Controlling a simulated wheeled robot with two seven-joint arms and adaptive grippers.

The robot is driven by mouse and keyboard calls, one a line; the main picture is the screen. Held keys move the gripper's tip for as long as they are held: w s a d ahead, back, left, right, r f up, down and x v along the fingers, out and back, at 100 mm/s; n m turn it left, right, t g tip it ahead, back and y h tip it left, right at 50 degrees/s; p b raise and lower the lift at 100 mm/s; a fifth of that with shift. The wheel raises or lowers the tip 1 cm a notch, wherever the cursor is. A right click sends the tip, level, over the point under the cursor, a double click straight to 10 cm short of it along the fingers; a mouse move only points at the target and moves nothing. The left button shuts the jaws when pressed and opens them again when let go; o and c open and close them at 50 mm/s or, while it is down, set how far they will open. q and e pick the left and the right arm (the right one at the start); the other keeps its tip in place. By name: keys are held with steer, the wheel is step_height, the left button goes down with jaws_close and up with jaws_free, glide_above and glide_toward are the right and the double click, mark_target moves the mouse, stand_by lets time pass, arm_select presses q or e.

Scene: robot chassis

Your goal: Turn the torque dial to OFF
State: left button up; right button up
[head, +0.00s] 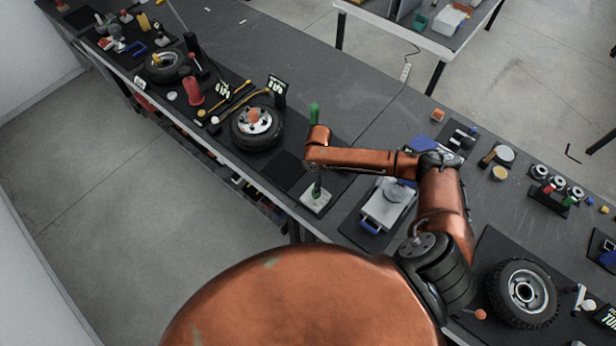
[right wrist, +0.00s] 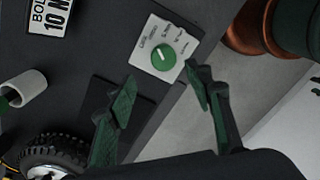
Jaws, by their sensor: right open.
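The torque dial is a round green knob (right wrist: 163,56) on a white plate (right wrist: 145,48), with small dark labels around it that are too small to read. A short pale mark crosses the knob at a slant; I cannot tell which label it points to. In the head view the plate (head: 316,203) lies near the bench's front edge, under my right arm, and my wrist partly hides it. My right gripper (right wrist: 160,84) is open, its green fingers apart, with the knob just beyond and between the tips. Nothing is between the fingers. My left gripper is not in view.
A wheel (head: 256,128) lies left of the dial on the dark bench. A grey tray (head: 386,207) sits to its right, under my arm. A white cup (right wrist: 24,86), a tyre (right wrist: 52,156) and a sign (right wrist: 50,14) show at the left in the wrist view.

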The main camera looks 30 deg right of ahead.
steer(key=shift+s+f, duration=0.1)
steer(key=shift+f, duration=0.25)
steer(key=f, duration=0.1)
steer(key=s+f, duration=0.1)
steer(key=f, duration=0.1)
steer(key=shift+s+p, duration=0.3)
steer(key=f, duration=0.1)
steer(key=w+f, duration=0.1)
steer(key=shift+w+f, duration=0.1)
steer(key=shift+f, duration=0.3)
steer(key=shift+s+f, duration=0.25)
steer(key=shift+f, duration=0.1)
steer(key=shift+w+f, duration=0.15)
steer(key=shift+w, duration=0.05)
steer(key=shift+c, duration=0.8)
steer(key=shift+s, duration=0.1)
steer(key=c, duration=0.6)
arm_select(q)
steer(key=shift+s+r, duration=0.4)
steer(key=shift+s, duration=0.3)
arm_select(e)
steer(key=c, duration=0.4)
